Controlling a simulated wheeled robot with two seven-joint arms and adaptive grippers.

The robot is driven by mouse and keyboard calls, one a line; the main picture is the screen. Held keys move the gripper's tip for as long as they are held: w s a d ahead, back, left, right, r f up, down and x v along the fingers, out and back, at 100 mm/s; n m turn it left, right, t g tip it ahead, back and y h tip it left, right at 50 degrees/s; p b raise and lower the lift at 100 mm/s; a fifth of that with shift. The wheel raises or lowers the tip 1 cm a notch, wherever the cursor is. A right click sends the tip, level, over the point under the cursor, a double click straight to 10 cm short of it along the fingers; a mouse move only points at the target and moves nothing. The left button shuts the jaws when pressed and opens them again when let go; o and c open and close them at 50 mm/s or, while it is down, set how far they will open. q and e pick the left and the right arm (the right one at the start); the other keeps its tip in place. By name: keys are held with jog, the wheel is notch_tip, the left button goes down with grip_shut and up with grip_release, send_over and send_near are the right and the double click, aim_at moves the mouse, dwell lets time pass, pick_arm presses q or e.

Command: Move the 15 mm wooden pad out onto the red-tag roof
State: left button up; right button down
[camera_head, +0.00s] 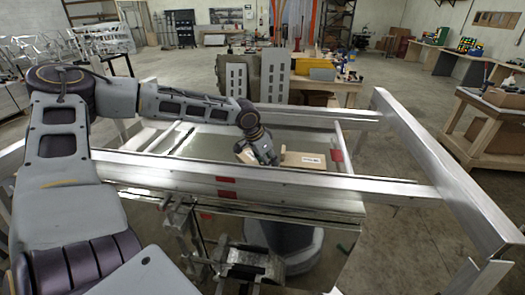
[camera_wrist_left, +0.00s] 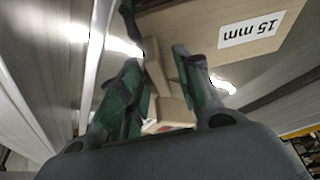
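The wooden pad (camera_head: 305,160) is a flat tan piece with a white label, seen beyond the near rail. In the left wrist view the pad (camera_wrist_left: 190,30) fills the upper middle, its "15 mm" label upside down. My left gripper (camera_head: 272,160) is at the pad's left end, pointing down. In the left wrist view its green fingers (camera_wrist_left: 160,85) lie on both sides of a narrow tan wooden part and look shut on it; contact at the left finger is hard to see. Red tags show on the near rail (camera_head: 227,181) and on a crossbar (camera_head: 337,155). My right gripper is out of view.
Aluminium rails frame the area, with a near rail (camera_head: 300,182) in front of the pad and a thick beam (camera_head: 440,165) at the right. A metal mechanism (camera_head: 255,262) sits below the near rail. Workbenches stand behind and right, with open floor between.

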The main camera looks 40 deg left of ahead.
pick_arm(q)
jog(key=shift+r, duration=0.15)
jog(key=v, duration=1.1)
jog(key=shift+s+r, duration=0.25)
dwell(0.6)
